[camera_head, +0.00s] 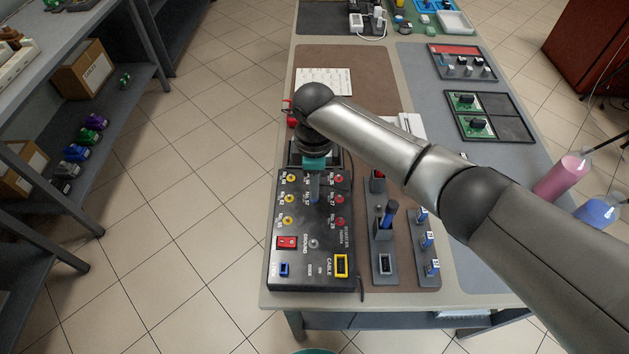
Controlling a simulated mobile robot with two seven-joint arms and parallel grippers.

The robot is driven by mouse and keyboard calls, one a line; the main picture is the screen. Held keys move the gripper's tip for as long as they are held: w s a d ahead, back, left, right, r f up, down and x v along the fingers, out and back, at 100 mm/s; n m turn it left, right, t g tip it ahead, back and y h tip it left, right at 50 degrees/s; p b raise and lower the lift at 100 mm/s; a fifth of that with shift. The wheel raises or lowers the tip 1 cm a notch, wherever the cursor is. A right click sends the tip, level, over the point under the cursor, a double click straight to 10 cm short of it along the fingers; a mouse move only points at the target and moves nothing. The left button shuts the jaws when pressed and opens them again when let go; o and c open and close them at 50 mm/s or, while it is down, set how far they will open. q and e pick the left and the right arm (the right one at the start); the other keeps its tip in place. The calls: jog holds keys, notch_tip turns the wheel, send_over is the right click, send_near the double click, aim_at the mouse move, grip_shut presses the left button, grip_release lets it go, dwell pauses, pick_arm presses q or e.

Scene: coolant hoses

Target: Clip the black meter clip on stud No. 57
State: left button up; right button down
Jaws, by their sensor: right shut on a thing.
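A black box (328,268) stands on the near left of the bench, with a column of yellow studs (289,199) and a column of red studs (339,200). The stud labels are too small to read surely, so I cannot tell which is No. 57. My right gripper (315,192) points down over the upper middle of the box, between the two columns. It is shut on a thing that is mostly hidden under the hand. I cannot make out the black meter clip or whether anything touches a stud. My left gripper is out of view.
A red switch (287,243) and a yellow-framed cable socket (341,265) are on the box's near part. A grey holder (384,262) with a blue-handled tool (389,214) stands to its right. My right arm crosses the bench. Trays (491,117) lie farther right.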

jog(key=shift+f, duration=0.35)
dwell(0.7)
jog(key=shift+c, duration=1.7)
grip_release()
jog(key=shift+p, duration=0.3)
notch_tip(320, 180, up, 9)
jog(key=p, duration=0.9)
jog(key=shift+r, duration=0.1)
